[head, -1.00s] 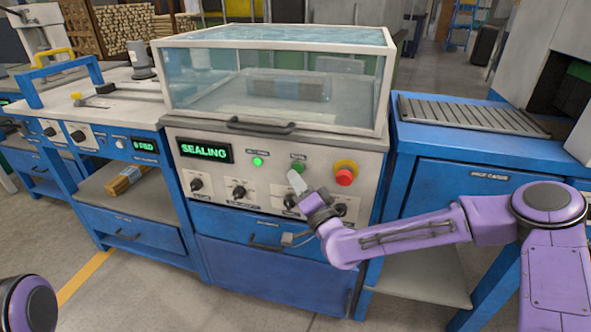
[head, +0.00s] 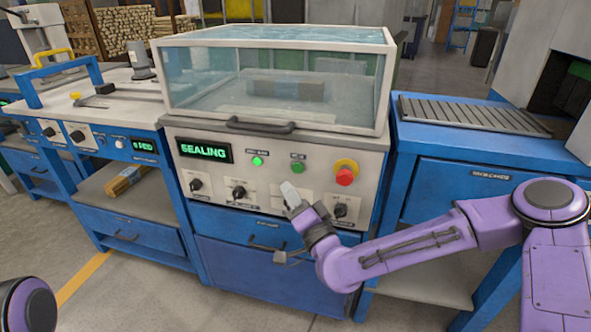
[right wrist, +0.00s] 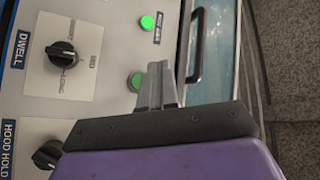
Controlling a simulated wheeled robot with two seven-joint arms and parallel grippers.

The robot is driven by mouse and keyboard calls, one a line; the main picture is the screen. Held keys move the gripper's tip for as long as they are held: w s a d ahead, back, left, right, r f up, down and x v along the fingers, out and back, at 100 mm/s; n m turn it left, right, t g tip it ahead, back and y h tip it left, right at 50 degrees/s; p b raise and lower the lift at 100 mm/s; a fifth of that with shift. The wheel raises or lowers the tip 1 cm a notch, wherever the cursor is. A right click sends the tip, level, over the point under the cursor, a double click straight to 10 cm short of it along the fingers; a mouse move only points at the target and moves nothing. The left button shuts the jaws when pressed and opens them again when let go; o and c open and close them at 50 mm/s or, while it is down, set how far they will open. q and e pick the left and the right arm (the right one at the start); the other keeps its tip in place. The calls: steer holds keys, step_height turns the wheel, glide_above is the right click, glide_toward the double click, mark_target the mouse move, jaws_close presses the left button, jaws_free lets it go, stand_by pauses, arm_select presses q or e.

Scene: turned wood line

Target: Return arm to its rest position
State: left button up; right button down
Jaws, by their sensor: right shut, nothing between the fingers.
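My right gripper (head: 290,194) is shut and empty in the head view, in front of the lower part of the sealing machine's control panel (head: 218,176). In the right wrist view its fingers (right wrist: 156,86) are together, with a green button (right wrist: 135,82) beside them in the picture. In the head view that green button (head: 298,168) shows above the fingertips, with a gap between. The machine's display (head: 204,151) reads SEALING and a green lamp (head: 257,161) glows. Only a rounded purple part of my left arm shows at the lower left; its gripper is out of view.
The clear hood (head: 190,75) is down over a wrapped bundle (head: 285,88). A red stop button (head: 344,176) and knobs stick out of the panel. A blue table with a ribbed top (head: 470,114) stands right. A blue bench with a tool (head: 141,62) stands left.

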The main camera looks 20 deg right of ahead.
stand_by(0.4)
steer(key=s+f+g+h, duration=0.1)
steer(key=s+f+g, duration=0.45)
steer(key=f, duration=0.75)
steer(key=s+f+g, duration=0.5)
steer(key=s+f, duration=0.2)
steer(key=f, duration=0.6)
steer(key=s+d+f+g+h, duration=0.2)
steer(key=s+d+f+g, duration=0.15)
steer(key=s+f, duration=0.55)
steer(key=s+d+f+n+g+h, duration=0.3)
steer(key=s+d+h, duration=0.1)
steer(key=s+d, duration=0.75)
step_height(320, 180, up, 17)
steer(key=s+a+p, duration=0.1)
steer(key=p, duration=1.5)
steer(key=shift+s+a, duration=0.3)
steer(key=shift+f+p, duration=0.1)
steer(key=shift+p, duration=0.2)
